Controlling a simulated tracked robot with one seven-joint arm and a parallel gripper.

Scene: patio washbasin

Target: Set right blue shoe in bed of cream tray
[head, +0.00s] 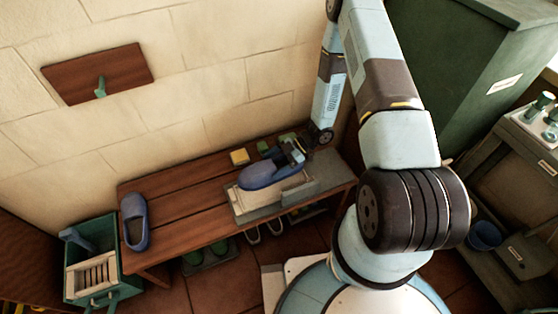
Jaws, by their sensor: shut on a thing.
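A blue shoe (262,177) is over the cream tray (266,203) at the right part of the wooden bench. My gripper (289,160) is shut on the shoe at its right end. The shoe lies lengthwise along the tray and hides most of its bed. I cannot tell whether its sole touches the bed or hangs just above it. A second blue shoe (134,222) stands apart at the bench's left end.
The wooden bench (185,210) has bare boards between the two shoes. A yellow block (239,157) and green things lie behind the tray, near the wall. A green crate (90,262) stands left of the bench. Shoes sit on the floor beneath.

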